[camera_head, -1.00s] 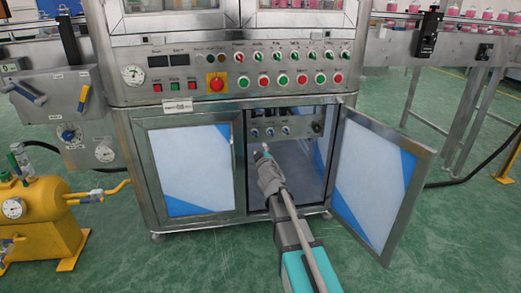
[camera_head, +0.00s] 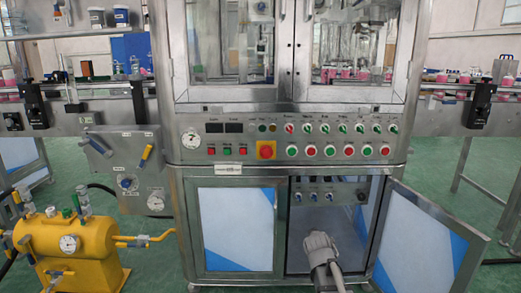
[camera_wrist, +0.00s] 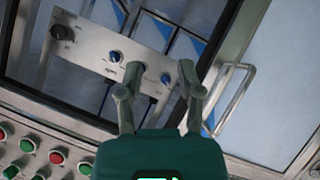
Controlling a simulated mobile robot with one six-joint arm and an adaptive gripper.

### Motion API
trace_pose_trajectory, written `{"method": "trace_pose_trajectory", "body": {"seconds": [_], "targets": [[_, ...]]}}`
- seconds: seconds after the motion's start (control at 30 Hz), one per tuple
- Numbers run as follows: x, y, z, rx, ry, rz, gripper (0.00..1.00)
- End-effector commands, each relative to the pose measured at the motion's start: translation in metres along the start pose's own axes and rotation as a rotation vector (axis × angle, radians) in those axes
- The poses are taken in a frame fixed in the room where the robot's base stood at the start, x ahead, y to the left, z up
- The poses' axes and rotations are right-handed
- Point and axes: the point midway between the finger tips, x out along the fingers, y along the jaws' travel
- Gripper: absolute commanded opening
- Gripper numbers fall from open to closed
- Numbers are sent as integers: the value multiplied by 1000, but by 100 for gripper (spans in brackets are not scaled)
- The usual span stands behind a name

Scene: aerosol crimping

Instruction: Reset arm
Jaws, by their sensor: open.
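My gripper (camera_wrist: 160,80) shows in the wrist view with its two fingers apart and nothing between them. It points toward a small metal panel (camera_wrist: 90,45) with a black knob (camera_wrist: 62,32) and blue-and-white knobs (camera_wrist: 166,78) inside the open cabinet. In the head view my arm's end stands in front of the open cabinet bay, below the knob panel (camera_head: 312,197), and its fingertips cannot be made out there. Whether the fingers touch a knob cannot be told for certain; they appear apart from the panel.
The right cabinet door (camera_head: 425,245) stands open to the right; the left door (camera_head: 237,230) is shut. A button panel (camera_head: 330,140) with a red emergency stop (camera_head: 266,150) is above. A yellow tank (camera_head: 75,255) stands at left. Conveyors run at both sides.

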Motion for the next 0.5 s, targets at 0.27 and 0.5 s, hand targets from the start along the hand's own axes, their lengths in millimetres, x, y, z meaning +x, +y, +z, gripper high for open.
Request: {"method": "trace_pose_trajectory", "body": {"seconds": [0.27, 0.5], "targets": [[-68, -7, 43, 142, -341, -129, 47], [-133, -22, 75, 234, -621, -251, 47]]}}
